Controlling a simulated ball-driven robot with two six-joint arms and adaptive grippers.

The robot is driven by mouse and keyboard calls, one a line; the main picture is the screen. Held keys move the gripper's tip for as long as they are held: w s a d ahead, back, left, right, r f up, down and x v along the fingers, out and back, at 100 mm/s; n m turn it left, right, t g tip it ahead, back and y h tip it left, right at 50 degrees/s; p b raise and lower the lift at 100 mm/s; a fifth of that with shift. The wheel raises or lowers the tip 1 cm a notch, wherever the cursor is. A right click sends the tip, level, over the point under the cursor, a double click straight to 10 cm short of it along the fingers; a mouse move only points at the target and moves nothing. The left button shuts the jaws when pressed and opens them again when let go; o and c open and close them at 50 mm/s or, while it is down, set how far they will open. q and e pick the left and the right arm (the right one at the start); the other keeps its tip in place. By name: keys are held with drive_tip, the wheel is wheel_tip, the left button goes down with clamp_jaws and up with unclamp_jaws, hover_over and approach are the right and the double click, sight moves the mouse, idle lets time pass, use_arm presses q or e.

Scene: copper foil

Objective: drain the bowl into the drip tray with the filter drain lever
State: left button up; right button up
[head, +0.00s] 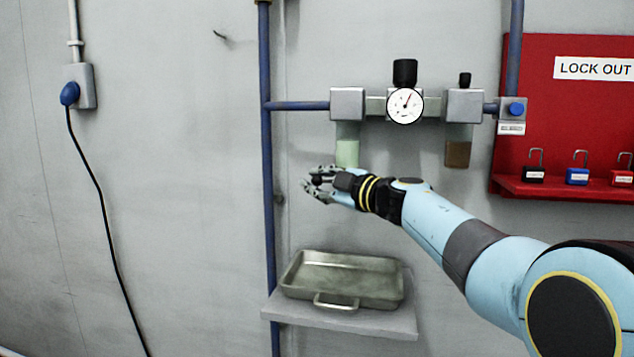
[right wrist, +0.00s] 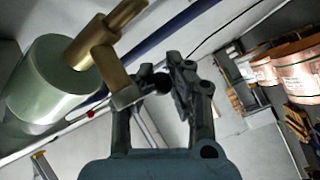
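The filter bowl (head: 347,153) hangs under the left block on the wall and holds pale green liquid. In the right wrist view the bowl (right wrist: 45,88) is a pale cylinder with a brass drain fitting (right wrist: 92,52) at its end. The drain lever (right wrist: 125,97) runs from the fitting to a dark round knob (right wrist: 162,83). My right gripper (head: 318,182) is just below and left of the bowl. Its fingertips (right wrist: 163,76) are closed in on both sides of the knob. The metal drip tray (head: 340,280) sits below, and no liquid shows in it. My left gripper is out of view.
A shelf (head: 345,319) bears the tray. A blue pipe (head: 267,200) runs vertically left of the gripper. A gauge (head: 405,105) and a second bowl (head: 458,153) with brown contents are right of the filter bowl. A red lockout board (head: 590,110) hangs at right.

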clamp_jaws()
drive_tip(key=shift+f, duration=0.1)
drive_tip(key=shift+m+b, duration=0.3)
drive_tip(key=shift+b, duration=0.5)
drive_tip(key=m+t+b, duration=0.1)
drive_tip(key=b, duration=0.1)
drive_tip(key=r+m+t+y+b, duration=0.1)
drive_tip(key=b, duration=0.1)
drive_tip(key=m+t+y+b, duration=0.1)
drive_tip(key=t+b, duration=0.1)
drive_tip(key=shift+d+r+b, duration=0.25)
drive_tip(key=shift+r+b, duration=0.1)
drive_tip(key=shift+r, duration=0.05)
drive_tip(key=shift+d+r+m+t+b, duration=0.2)
drive_tip(key=shift+r+m+t+b, duration=0.35)
drive_tip(key=shift+m+b, duration=0.3)
